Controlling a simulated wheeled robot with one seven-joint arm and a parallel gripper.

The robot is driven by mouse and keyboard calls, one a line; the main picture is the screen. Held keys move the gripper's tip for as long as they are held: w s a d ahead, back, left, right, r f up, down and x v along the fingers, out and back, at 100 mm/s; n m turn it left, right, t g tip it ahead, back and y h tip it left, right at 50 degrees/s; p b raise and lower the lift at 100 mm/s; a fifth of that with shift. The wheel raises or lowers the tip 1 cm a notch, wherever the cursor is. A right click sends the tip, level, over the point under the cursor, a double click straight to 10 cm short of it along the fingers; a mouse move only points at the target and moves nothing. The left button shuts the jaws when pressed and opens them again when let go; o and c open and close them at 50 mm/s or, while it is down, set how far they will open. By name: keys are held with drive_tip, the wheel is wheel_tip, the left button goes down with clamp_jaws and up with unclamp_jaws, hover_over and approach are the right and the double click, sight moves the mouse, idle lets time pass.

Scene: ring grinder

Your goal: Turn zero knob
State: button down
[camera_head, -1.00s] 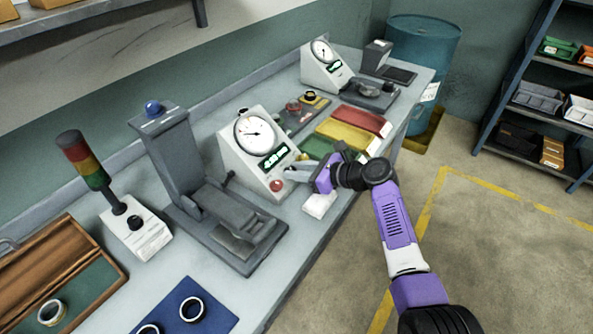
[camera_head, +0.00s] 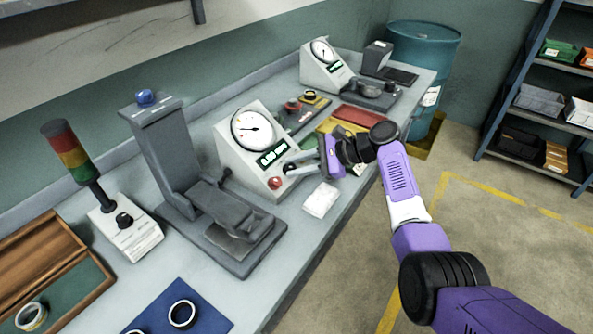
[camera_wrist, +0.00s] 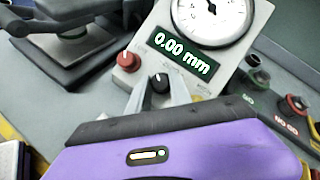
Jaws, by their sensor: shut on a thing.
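A grey gauge box with a sloped front (camera_head: 232,155) stands on the bench and carries a round white dial (camera_head: 252,129). Its green display (camera_wrist: 181,52) reads 0.00 mm in the wrist view. Low on its front are a red knob (camera_wrist: 127,60) and a black knob with a white pointer line (camera_wrist: 159,80). My gripper (camera_wrist: 160,90) is shut on the black knob, one grey finger on each side. The red knob is outside the fingers, to the left. In the head view my gripper (camera_head: 289,169) reaches the box's lower right front, and its fingers partly hide the black knob.
A grey stand with a blue top button (camera_head: 145,97) is left of the gauge box. A small white block (camera_head: 320,199) lies near the bench edge below my gripper. Coloured trays (camera_head: 357,117) and a second gauge box (camera_head: 322,68) are behind.

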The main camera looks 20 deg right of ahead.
drive_tip(key=shift+n+g, duration=0.3)
drive_tip(key=shift+n, duration=0.3)
drive_tip(key=c, duration=1.2)
unclamp_jaws()
drive_tip(key=shift+o, duration=0.2)
drive_tip(key=shift+b+v, duration=0.45)
drive_tip(key=shift+v, duration=3.5)
drive_tip(key=shift+s+f, duration=0.1)
